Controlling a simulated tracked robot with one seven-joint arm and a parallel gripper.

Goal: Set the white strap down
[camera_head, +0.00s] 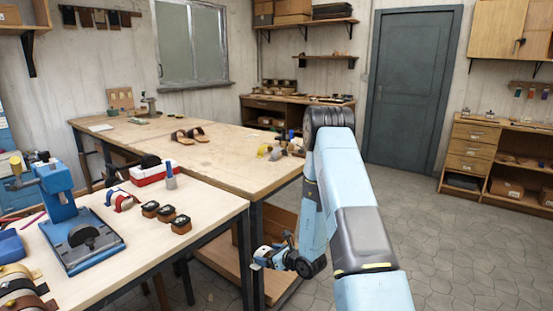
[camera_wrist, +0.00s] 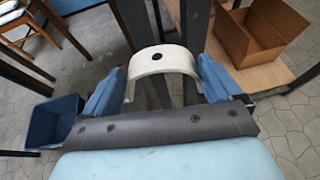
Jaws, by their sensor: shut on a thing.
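The white strap (camera_wrist: 174,59) is a curved, arched band with a dark round spot at its middle. In the wrist view it sits between the two blue fingers of my gripper (camera_wrist: 162,74), which is shut on it. In the head view my gripper (camera_head: 262,257) hangs low beside the front edge of the workbench, below the height of its top. The strap is too small there to make out clearly. Floor and dark table legs show beyond the strap, and no surface is seen touching it.
The near bench (camera_head: 150,262) carries a blue press (camera_head: 80,222), a red-and-white strap piece (camera_head: 122,199) and several dark-topped blocks (camera_head: 166,213). A longer bench (camera_head: 235,166) holds sandals (camera_head: 188,135). An open cardboard box (camera_wrist: 262,40) and a blue bin (camera_wrist: 48,122) are low down.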

